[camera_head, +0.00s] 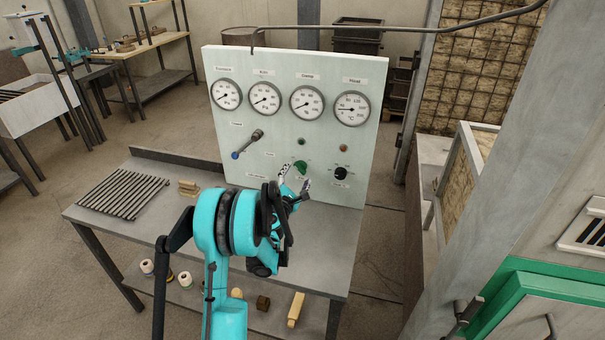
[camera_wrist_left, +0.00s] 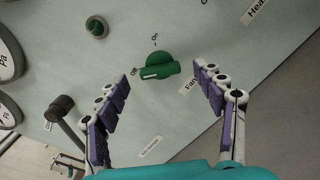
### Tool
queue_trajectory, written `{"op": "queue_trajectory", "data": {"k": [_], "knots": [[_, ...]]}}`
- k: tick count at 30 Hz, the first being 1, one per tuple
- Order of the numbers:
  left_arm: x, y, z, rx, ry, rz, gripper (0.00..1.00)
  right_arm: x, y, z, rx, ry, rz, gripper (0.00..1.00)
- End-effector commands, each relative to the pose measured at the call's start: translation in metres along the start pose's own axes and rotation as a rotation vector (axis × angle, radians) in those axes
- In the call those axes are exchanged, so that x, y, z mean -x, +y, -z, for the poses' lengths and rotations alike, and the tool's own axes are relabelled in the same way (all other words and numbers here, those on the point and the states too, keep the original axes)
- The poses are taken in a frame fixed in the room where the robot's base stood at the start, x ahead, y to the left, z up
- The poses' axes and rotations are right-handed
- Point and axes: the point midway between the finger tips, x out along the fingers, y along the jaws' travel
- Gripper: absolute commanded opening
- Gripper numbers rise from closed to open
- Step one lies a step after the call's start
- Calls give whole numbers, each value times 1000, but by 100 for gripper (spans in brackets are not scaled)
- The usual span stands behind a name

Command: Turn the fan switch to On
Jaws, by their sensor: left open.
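The fan switch is a green rotary knob (camera_head: 301,167) low on the pale control panel (camera_head: 240,112). In the left wrist view the knob (camera_wrist_left: 160,67) lies between and just beyond the fingertips. The white mark on its bar lies at the end near the Off label (camera_wrist_left: 135,71); the On label (camera_wrist_left: 154,41) is farther round. My left gripper (camera_head: 297,180) is open and empty in front of the panel, its fingers to either side of the knob with no contact that I can make out. My right gripper is not in view.
A black knob (camera_head: 341,173) sits right of the green one. A lever with a blue tip (camera_head: 247,144) is to the left. Several gauges (camera_head: 352,108) line the panel top. A slatted grate (camera_head: 124,193) lies on the bench (camera_head: 330,240). A small green indicator (camera_head: 301,141) is above.

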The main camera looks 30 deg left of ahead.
Motion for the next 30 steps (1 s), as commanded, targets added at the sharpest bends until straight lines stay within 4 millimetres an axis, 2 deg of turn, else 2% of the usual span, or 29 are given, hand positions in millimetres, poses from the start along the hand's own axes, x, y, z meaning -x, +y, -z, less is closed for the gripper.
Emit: {"op": "queue_trajectory", "data": {"k": [3, 6, 16, 17, 22, 30], "knots": [[-17, -2, 0, -1, -1, 1, 69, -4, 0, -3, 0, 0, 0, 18], [-26, -1, 0, -2, 0, 1, 69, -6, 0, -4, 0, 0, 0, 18], [-32, 0, -1, -2, 0, 1, 69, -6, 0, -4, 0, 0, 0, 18], [-32, 0, -1, -2, 0, 1, 64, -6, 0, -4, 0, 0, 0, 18], [-31, 0, -1, -2, -1, 1, 19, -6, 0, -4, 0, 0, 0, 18], [-31, 0, -1, -14, -1, 1, 19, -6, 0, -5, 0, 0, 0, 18]]}}
